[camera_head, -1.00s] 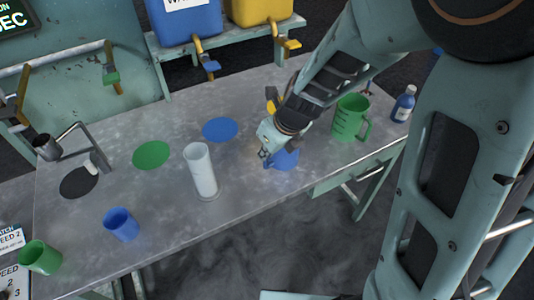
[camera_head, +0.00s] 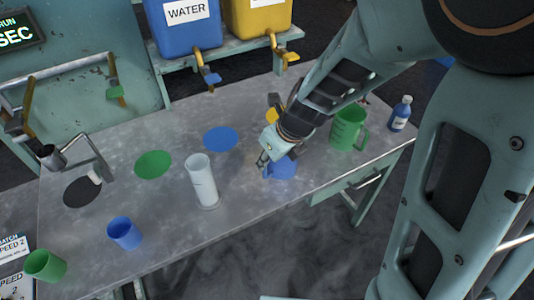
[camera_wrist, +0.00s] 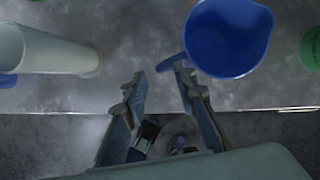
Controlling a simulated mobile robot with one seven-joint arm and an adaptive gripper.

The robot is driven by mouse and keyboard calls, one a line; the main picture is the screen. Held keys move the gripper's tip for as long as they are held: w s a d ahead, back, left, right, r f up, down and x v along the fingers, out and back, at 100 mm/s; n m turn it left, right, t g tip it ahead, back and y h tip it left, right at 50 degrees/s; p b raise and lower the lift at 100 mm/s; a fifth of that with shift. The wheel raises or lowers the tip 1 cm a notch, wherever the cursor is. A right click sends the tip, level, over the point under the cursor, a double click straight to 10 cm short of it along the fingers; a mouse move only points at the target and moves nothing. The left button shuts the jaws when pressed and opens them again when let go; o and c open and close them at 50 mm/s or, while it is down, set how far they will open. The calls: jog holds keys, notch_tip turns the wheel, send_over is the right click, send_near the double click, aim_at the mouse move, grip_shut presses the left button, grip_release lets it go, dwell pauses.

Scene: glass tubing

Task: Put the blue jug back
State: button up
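The blue jug (camera_head: 284,169) stands on the grey table near its front edge, partly hidden behind my gripper (camera_head: 263,160). The wrist view shows the jug (camera_wrist: 230,40) from above, looking empty, with its handle pointing left toward my fingers. My gripper (camera_wrist: 160,78) is open, its two fingers apart. The handle end lies close to the right fingertip and reaches toward the gap; I cannot tell whether they touch. A flat blue disc (camera_head: 220,138) lies bare on the table, behind and left of the jug.
A tall white cylinder (camera_head: 203,184) stands left of the jug, and a green jug (camera_head: 347,130) and a bottle (camera_head: 401,114) stand right. A green disc (camera_head: 153,164) and a black disc (camera_head: 83,192) lie left. A blue cup (camera_head: 125,233) is at front left.

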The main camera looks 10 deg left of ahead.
jog(key=p+v, duration=0.7)
jog(key=v, duration=0.2)
jog(key=shift+d+r, duration=0.1)
